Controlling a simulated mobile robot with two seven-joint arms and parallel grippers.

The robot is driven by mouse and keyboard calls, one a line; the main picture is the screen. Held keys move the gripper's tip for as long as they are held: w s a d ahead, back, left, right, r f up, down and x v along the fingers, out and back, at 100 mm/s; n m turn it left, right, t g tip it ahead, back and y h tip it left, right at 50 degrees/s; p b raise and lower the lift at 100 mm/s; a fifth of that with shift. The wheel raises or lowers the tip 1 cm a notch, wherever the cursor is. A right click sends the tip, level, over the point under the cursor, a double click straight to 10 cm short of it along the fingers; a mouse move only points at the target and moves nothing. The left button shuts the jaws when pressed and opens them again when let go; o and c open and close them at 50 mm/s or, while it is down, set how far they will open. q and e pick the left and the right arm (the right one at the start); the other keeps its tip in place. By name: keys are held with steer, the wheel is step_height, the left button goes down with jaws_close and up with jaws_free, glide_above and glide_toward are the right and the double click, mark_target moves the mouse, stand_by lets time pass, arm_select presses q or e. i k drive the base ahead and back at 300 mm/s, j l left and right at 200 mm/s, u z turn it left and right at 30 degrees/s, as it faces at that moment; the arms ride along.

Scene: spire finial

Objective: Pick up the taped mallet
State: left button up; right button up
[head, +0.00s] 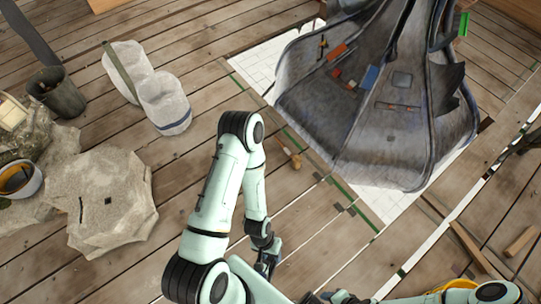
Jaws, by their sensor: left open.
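A small brown wooden thing with a rounded end, which looks like the mallet (296,161), lies on the plank floor just right of my left arm's elbow. Its other end runs up and left; I cannot make out any tape on it. My left gripper (267,265) is low in the view, below the mallet and well apart from it. It is open, and I see nothing in it. My right arm comes in along the bottom right edge. Its gripper (338,297) seems to be at the bottom edge, partly cut off, and its jaws are not clear.
A large grey spire finial (400,130) stands on a white sheet (383,200) at the upper right. Dark and green strips (330,180) lie near the mallet. Planks between are clear.

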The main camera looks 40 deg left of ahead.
mark_target(296, 160)
steer(key=u, duration=1.05)
